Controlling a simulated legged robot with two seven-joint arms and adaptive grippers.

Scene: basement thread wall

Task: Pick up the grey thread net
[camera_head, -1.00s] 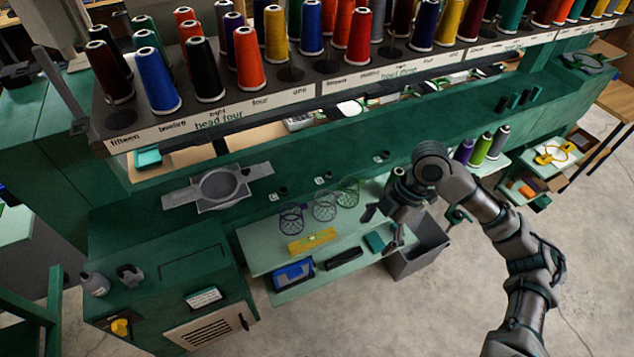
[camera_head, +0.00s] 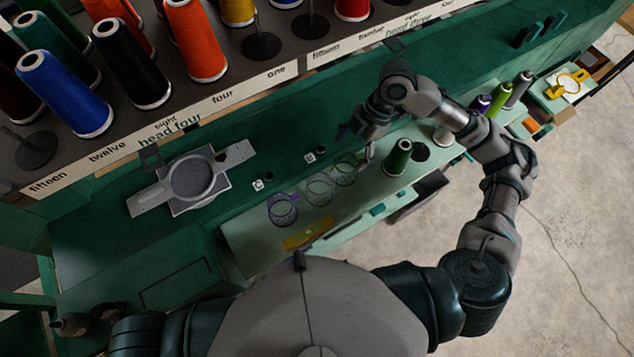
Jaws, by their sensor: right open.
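The grey thread net (camera_head: 319,190) is a small wire-mesh cup. It stands on the pale green shelf (camera_head: 240,240) between a purple net (camera_head: 282,211) and a green net (camera_head: 344,169). My right gripper (camera_head: 358,143) is open and looks empty. In the picture it is above and to the right of the grey net, close to the green net and apart from the grey one. Its fingers are small and dark here, so its height over the shelf is hard to tell. My left gripper is out of view.
A yellow level (camera_head: 307,237) lies in front of the nets. A dark green thread cone (camera_head: 398,158) stands right of them. A grey hoop frame (camera_head: 190,180) sits to the left. The rack of cones (camera_head: 215,105) hangs over the back. Bare floor (camera_head: 560,230) lies to the right.

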